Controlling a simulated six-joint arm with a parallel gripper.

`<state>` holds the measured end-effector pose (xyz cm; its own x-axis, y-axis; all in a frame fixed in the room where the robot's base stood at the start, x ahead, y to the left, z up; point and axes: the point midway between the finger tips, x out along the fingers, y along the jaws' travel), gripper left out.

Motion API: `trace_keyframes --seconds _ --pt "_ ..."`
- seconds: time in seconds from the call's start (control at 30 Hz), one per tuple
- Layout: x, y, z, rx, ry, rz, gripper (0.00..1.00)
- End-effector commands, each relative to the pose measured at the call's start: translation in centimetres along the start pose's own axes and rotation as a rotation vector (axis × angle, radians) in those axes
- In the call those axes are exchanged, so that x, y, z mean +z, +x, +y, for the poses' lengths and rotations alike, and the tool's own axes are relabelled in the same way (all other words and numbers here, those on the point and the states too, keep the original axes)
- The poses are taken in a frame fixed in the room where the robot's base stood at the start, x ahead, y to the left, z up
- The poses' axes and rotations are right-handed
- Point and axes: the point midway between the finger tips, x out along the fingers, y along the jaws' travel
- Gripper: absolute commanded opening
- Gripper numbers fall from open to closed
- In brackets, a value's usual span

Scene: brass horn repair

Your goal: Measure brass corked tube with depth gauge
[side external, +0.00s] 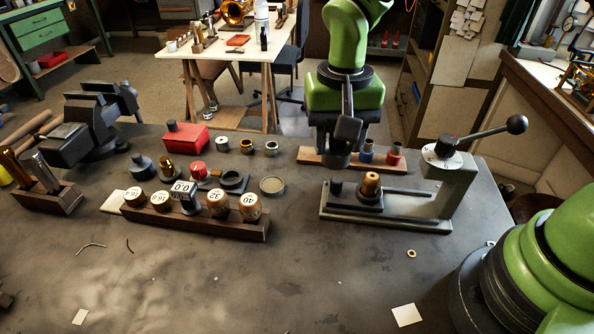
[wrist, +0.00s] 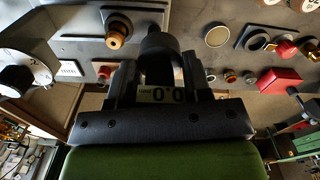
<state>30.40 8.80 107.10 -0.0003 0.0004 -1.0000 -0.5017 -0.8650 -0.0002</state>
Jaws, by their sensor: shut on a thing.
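My gripper (side external: 345,148) hangs above the bench near the fixture, left of its lever post. In the wrist view my gripper (wrist: 160,72) is shut on a dark depth gauge (wrist: 160,94), whose display reads 0.0 mm; a round dark part extends beyond the fingers. A brass-coloured tube piece (side external: 372,186) stands upright on the dark base of the fixture (side external: 400,222), apart from the gripper. It also shows in the wrist view as a small orange-brown piece (wrist: 115,38). I cannot make out its cork clearly.
A wooden rack (side external: 200,222) holds numbered round pieces and a small 0.0 display. A lever post (side external: 452,190) rises at the fixture's right. A wooden strip (side external: 312,156) with blue and red cups lies behind. A red box (side external: 188,138) and vise (side external: 80,135) stand left. The front bench is mostly clear.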

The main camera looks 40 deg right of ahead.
Motion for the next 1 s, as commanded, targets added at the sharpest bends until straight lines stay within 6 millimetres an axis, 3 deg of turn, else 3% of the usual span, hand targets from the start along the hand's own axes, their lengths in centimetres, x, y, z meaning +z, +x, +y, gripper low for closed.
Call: trace_keyframes --seconds 0.1,0.3,0.67,1.0 --pt "-0.9 -1.2 3.9 -0.002 0.009 0.002 0.15" --pt "-1.1 -2.0 7.1 -0.002 0.001 0.001 0.15" --pt "-1.0 -1.9 7.2 -0.001 -0.002 0.0 0.15" --pt "-1.0 0.5 7.2 0.001 -0.001 -0.003 0.15"
